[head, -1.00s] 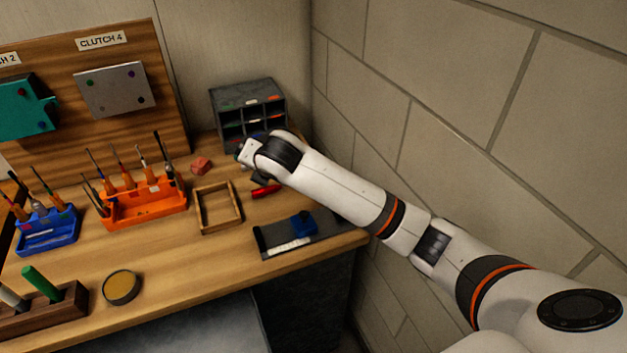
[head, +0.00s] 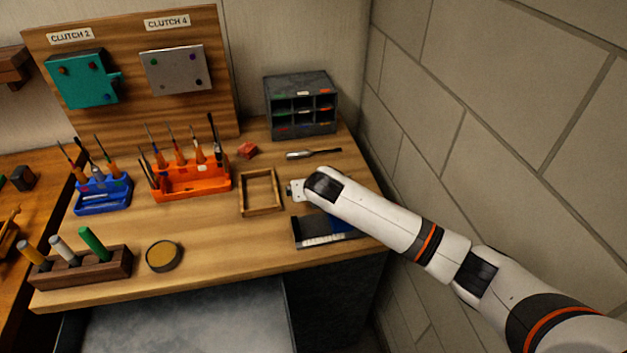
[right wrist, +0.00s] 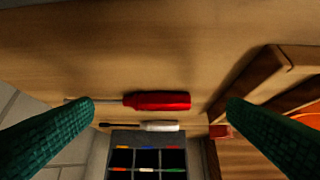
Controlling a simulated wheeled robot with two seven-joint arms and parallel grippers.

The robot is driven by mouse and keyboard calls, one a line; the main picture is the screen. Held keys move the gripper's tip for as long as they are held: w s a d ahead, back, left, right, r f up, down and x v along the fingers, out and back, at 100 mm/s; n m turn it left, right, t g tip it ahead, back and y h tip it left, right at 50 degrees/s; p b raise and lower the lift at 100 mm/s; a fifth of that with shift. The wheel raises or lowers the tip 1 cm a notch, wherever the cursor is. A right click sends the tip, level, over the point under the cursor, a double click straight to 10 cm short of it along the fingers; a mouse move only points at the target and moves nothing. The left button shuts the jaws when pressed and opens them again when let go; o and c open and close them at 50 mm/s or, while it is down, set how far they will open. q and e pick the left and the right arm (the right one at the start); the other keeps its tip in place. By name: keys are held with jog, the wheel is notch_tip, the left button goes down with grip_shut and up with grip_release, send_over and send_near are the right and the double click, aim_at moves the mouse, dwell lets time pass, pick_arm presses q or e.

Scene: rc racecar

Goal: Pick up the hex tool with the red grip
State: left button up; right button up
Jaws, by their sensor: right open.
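The hex tool with the red grip (right wrist: 157,101) lies flat on the wooden workbench in the right wrist view, its thin metal shaft pointing left. It sits between my right gripper's two green fingers, farther down on the bench, and I see no contact. My right gripper (right wrist: 161,104) is open and empty. In the head view the right gripper (head: 297,190) is above the bench, right of the small wooden frame, and the arm hides the red-grip tool there. My left gripper is not in view.
A white-handled tool (right wrist: 160,126) lies parallel to the red one, before the grey drawer unit (head: 302,107). The wooden frame (head: 261,208), red block (head: 247,150) and dark tray (head: 318,243) are nearby. An orange rack (head: 190,195) of upright tools stands left.

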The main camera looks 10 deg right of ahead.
jog(key=x, duration=0.3)
jog(key=shift+w+d+r+p, duration=0.1)
jog(key=shift+w+r+p, duration=0.05)
jog(key=shift+w+p, duration=0.2)
jog(key=shift+w+f, duration=0.5)
jog(key=shift+w, duration=0.05)
jog(key=c, duration=1.3)
